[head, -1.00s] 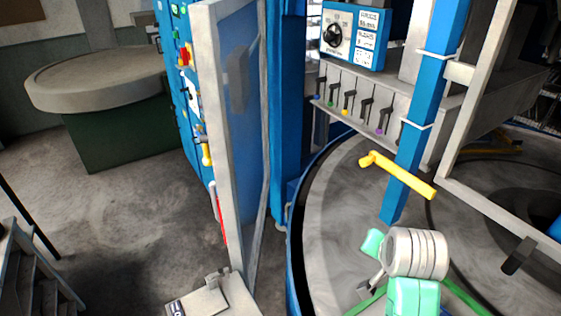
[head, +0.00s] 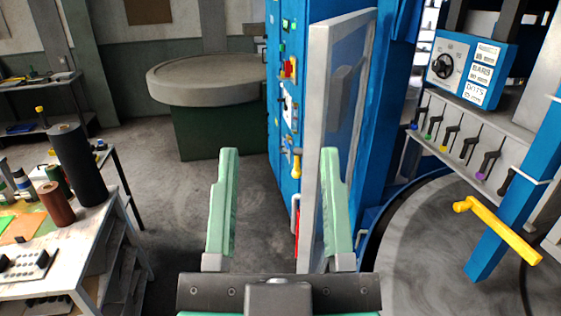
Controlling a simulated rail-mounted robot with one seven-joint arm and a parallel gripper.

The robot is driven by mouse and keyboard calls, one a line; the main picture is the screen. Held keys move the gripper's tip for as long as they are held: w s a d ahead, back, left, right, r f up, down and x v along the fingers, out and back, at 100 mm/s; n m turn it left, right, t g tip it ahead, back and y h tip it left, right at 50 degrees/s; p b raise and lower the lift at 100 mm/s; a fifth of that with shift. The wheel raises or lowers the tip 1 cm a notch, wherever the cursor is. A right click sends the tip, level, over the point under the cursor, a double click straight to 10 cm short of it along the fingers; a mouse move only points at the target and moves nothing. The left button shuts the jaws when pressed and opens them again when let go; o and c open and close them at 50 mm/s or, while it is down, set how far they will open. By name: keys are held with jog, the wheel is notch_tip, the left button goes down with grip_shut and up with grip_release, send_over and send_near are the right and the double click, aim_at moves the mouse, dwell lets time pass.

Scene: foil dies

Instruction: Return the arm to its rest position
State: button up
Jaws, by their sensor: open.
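My gripper (head: 279,160) is at the bottom middle of the head view, pointing away from me. Its two pale green fingers stand wide apart and nothing is between them. The dark gripper body (head: 278,292) shows at the bottom edge. The right finger overlaps the open framed door of the blue cabinet in the picture; I cannot tell how far apart they are. The left finger stands in front of bare floor.
A blue cabinet door (head: 318,150) stands open at centre right. A yellow handle (head: 498,231) on a blue post is at right. A worktable (head: 60,290) with dark and brown rolls is at left. A round table (head: 215,80) stands behind. Floor (head: 165,190) between is clear.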

notch_tip(320, 180, up, 11)
jog(key=p, duration=1)
jog(key=shift+a+r, duration=0.15)
